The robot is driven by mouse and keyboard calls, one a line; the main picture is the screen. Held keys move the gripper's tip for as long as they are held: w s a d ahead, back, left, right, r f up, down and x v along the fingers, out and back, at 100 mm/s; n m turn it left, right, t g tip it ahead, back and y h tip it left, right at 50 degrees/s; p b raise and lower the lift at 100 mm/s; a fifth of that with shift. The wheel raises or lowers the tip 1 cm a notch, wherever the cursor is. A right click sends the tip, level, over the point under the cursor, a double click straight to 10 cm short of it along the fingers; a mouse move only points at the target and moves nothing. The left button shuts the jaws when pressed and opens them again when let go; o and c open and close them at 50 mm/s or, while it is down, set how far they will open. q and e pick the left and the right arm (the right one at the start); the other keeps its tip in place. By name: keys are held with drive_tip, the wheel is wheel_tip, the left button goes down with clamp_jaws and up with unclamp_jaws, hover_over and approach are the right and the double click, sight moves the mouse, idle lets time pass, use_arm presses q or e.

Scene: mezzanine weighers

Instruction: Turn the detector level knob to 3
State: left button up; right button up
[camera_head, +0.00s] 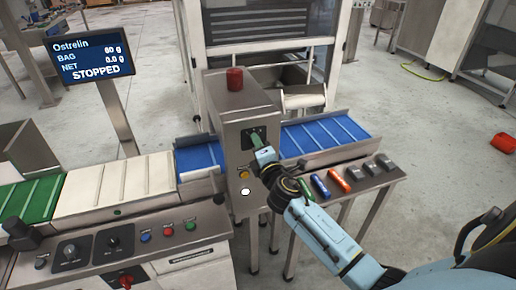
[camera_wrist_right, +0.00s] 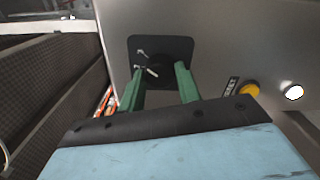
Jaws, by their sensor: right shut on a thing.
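The detector is a steel box (camera_head: 236,112) straddling the conveyor. On its front is a black dial plate (camera_wrist_right: 184,47) with pale marks; it also shows in the head view (camera_head: 248,134). The dark level knob (camera_wrist_right: 162,70) is at the middle of the plate, between the green fingers of my right gripper (camera_wrist_right: 160,84). The gripper is shut on the knob; in the head view its fingers (camera_head: 257,142) reach the plate. The fingers and the knob's dark colour hide its pointer, so I cannot read its setting. My left gripper is out of view.
A yellow button (camera_wrist_right: 249,89) and a white lit button (camera_wrist_right: 293,92) are beside the plate. A red beacon (camera_head: 235,79) tops the detector. A side table (camera_head: 345,190) with several small items is close to my right arm. A control console (camera_head: 150,255) stands at front left.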

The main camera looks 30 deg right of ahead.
drive_tip(key=shift+m, duration=0.6)
drive_tip(key=o, duration=1)
drive_tip(key=shift+c, duration=0.2)
drive_tip(key=shift+s, duration=0.1)
drive_tip(key=v, duration=1.3)
drive_tip(key=shift+b, duration=0.3)
drive_tip(key=shift+s, duration=0.1)
